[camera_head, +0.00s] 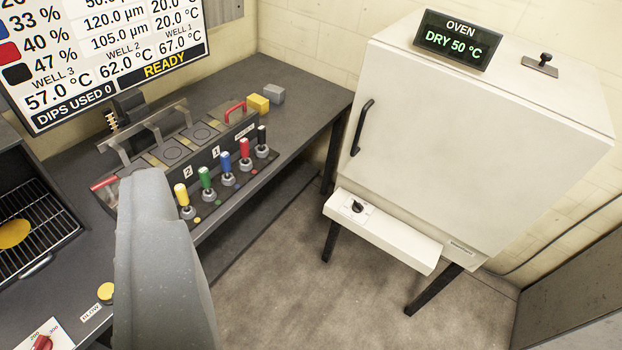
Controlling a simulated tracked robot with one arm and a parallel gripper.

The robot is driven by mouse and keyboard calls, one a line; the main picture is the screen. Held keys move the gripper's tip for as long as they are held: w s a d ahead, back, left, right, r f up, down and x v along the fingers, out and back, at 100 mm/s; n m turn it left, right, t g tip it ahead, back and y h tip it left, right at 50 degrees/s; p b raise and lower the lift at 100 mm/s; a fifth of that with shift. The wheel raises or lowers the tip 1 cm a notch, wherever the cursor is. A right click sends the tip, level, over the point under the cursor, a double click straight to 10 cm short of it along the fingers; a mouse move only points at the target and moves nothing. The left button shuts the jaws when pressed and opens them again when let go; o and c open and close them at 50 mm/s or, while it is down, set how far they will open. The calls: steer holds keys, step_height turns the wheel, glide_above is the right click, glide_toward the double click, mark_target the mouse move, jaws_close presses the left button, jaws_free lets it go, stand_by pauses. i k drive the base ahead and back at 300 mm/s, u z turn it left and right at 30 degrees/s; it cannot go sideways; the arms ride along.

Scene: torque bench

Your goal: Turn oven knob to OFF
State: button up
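The oven (480,140) is a large white box on dark legs at the right. Its knob (357,207) is small and black, on a white plate on the ledge (400,235) below the door. The marks around the knob are too small to read. The oven display (457,41) on top reads "DRY 50 °C". A large grey part of my gripper (160,260) fills the lower left, in front of the bench and well left of the knob. Nothing touches the knob. Only this part shows, so I cannot tell the gap between the fingers.
A dark bench (240,90) at the left carries a row of coloured levers (228,168) and several lidded wells. A screen (110,50) reads "READY". A black door handle (362,128) sticks out from the oven. The floor (290,265) between bench and oven is clear.

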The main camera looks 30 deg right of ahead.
mark_target(356, 207)
steer(key=z, duration=0.2)
steer(key=i, duration=1.25)
steer(key=z, duration=0.65)
